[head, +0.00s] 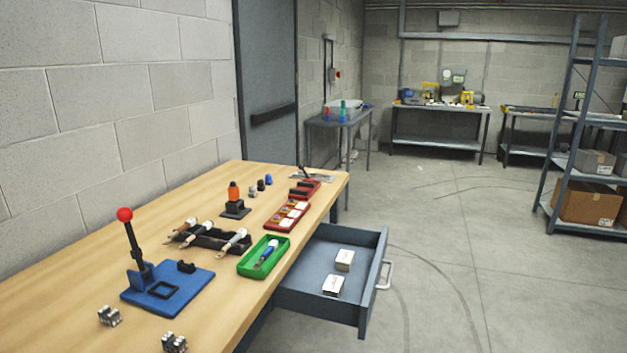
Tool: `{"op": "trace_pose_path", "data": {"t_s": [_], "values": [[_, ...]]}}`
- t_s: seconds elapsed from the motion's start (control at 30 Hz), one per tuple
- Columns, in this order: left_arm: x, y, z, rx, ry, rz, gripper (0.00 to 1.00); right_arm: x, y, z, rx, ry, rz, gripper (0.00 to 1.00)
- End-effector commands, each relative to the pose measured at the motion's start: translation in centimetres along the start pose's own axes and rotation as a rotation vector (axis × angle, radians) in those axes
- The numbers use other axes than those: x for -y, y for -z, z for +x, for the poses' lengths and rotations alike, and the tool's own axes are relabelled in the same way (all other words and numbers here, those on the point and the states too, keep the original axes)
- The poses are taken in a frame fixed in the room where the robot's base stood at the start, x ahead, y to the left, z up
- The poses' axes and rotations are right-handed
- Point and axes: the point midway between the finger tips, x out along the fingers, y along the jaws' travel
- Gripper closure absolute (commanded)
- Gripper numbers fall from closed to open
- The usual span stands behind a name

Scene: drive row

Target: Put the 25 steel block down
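Two small groups of grey metallic pieces stand on the wooden table (60,300) at its near end: one left group (109,316) and one right group (174,343), partly close to the bottom edge. They may be steel blocks, but no number 25 can be read on them. No block is seen held. Neither of my grippers shows in the head view, so whether they are open or shut is hidden.
A blue fixture (190,288) with a red-knobbed lever stands on the table. Beyond it are a black tool rack (212,240), a green tray (250,268) and a red tray (274,222). An open drawer (300,290) holding two small boxes juts out right. Floor beyond is clear.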

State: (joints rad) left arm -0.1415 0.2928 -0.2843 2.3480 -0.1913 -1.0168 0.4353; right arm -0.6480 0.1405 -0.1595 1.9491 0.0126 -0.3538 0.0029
Motion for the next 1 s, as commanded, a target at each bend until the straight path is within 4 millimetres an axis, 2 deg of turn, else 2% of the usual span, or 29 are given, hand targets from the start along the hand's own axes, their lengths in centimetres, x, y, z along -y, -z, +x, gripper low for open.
{"op": "trace_pose_path", "data": {"t_s": [0.1, 0.27, 0.83, 1.0], "values": [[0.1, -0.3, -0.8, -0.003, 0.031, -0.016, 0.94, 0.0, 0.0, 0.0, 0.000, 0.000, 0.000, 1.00], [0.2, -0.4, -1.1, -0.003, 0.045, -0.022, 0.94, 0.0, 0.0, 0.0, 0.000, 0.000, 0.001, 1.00], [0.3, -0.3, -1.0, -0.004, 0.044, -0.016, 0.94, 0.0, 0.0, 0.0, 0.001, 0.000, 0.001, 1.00], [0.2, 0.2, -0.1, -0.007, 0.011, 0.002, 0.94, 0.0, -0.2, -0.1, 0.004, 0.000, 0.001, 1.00]]}}
